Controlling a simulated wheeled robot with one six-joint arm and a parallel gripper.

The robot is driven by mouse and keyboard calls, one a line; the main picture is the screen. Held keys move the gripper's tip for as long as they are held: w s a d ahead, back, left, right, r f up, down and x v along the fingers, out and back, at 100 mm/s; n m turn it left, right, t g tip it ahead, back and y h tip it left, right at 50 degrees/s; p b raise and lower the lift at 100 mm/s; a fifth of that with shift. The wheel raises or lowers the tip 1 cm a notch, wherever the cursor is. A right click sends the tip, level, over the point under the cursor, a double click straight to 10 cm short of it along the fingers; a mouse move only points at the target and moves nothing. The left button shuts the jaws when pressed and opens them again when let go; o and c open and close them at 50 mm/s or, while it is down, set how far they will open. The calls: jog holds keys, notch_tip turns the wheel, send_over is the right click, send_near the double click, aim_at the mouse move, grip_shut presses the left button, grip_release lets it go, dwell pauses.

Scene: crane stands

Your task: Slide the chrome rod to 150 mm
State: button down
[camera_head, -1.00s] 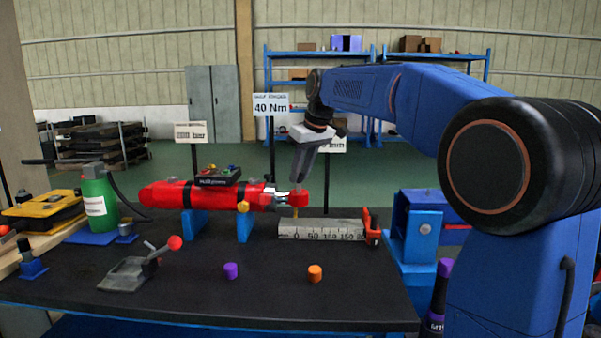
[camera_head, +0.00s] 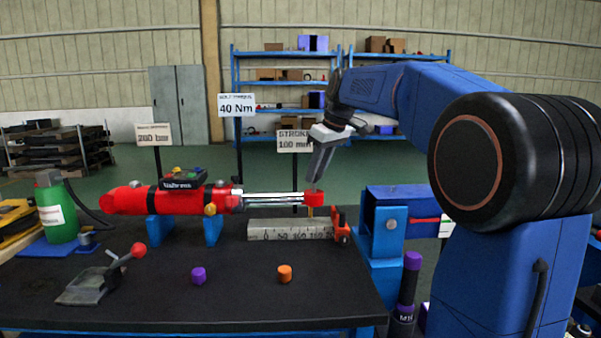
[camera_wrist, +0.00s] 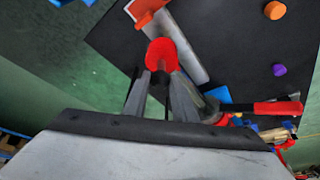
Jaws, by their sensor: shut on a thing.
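The red cylinder (camera_head: 170,199) lies on blue supports with its chrome rod (camera_head: 275,199) drawn out to the right. The rod's red end (camera_head: 318,198) carries a thin yellowish pointer (camera_head: 309,212) down towards the scale block (camera_head: 258,228), marked from 0 upwards. The pointer stands near the 150 mark; its exact reading is too small to tell. My gripper (camera_head: 314,184) points down and is shut on the red rod end. In the wrist view the red end (camera_wrist: 161,53) sits between the tips of my gripper (camera_wrist: 158,78).
A red clamp (camera_head: 340,226) stands at the scale's right end. A blue bracket (camera_head: 385,225) stands right of the bench. A purple cap (camera_head: 198,275) and an orange cap (camera_head: 285,273) sit on the clear front bench (camera_head: 240,300). Signs stand behind the cylinder.

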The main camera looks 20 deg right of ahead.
jog(key=shift+s+d, duration=0.15)
jog(key=shift+d, duration=0.35)
jog(key=c, duration=1.5)
grip_release()
jog(key=shift+o, duration=0.2)
jog(key=v, duration=1.7)
jog(key=shift+s+r, duration=0.1)
jog(key=shift+r, duration=0.05)
